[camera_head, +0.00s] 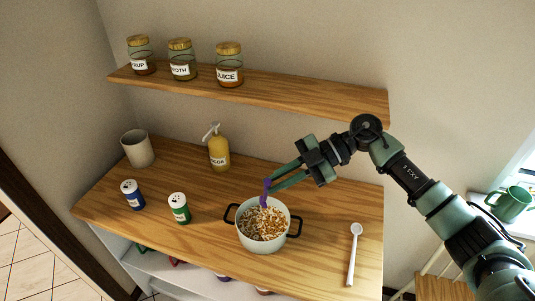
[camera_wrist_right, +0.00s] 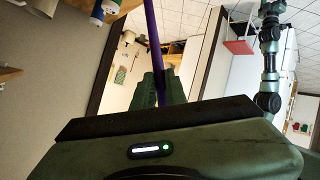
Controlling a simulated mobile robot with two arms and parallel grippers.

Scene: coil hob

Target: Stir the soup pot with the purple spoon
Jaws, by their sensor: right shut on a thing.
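The soup pot (camera_head: 284,238) is pale with dark side handles and stands on the wooden counter in the head view. It holds a brown and white grainy content. My right gripper (camera_head: 270,186) is shut on the purple spoon (camera_head: 265,192), above the pot's back rim. The spoon's lower end reaches down to the pot's contents; its bowl is hidden. In the right wrist view the purple handle (camera_wrist_right: 152,38) runs up from between the fingers. My left gripper is not in the head view.
A white spoon (camera_head: 352,258) lies right of the pot. A green shaker (camera_head: 179,209), blue shaker (camera_head: 132,195), beige cup (camera_head: 137,149) and yellow pump bottle (camera_head: 218,152) stand left and behind. A shelf (camera_head: 300,94) with three jars hangs above. A green mug (camera_head: 512,204) is far right.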

